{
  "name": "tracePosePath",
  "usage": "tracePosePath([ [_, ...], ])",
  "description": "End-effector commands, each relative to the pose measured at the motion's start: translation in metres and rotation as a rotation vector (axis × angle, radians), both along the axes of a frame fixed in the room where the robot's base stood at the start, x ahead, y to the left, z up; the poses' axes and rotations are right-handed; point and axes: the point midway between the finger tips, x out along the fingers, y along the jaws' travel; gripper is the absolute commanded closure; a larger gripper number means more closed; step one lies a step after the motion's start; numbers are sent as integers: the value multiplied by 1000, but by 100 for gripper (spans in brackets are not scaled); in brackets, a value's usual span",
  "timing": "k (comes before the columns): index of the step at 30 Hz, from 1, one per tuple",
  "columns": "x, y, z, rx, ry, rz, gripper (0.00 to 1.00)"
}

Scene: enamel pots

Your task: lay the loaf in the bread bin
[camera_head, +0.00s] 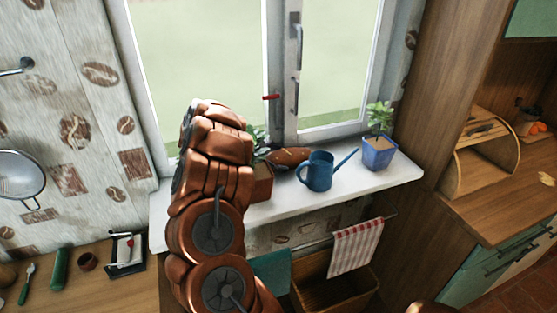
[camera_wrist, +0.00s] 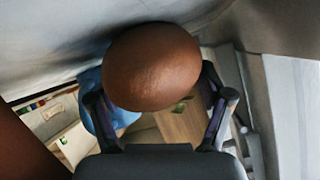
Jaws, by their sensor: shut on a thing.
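The brown loaf (camera_head: 289,157) shows in the head view just above the windowsill, behind and left of the blue watering can. I cannot tell whether it touches the sill. In the wrist view the loaf (camera_wrist: 152,66) fills the space between the fingers of my gripper (camera_wrist: 160,98), which is shut on it. In the head view my copper-coloured arm hides the gripper. The wooden bread bin (camera_head: 484,150) stands on the counter at the right, with its front open. My gripper is well left of it.
The blue watering can (camera_head: 319,176) and a plant in a blue pot (camera_head: 379,152) stand on the white sill (camera_head: 385,182), between loaf and bin. A tall wooden cabinet side (camera_head: 430,90) rises before the bin. A striped towel (camera_head: 356,246) hangs below.

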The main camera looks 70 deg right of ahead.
Motion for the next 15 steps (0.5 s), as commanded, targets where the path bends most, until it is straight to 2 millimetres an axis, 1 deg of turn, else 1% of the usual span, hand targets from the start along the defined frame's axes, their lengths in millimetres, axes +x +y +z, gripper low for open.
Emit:
tracePosePath([
  [1,0,0,-1,-1,1,0,88],
  [2,0,0,-1,-1,0,1,18],
  [4,0,0,-1,-1,0,1,11],
  [5,0,0,-1,-1,0,1,10],
  [15,0,0,1,0,0,0,10],
])
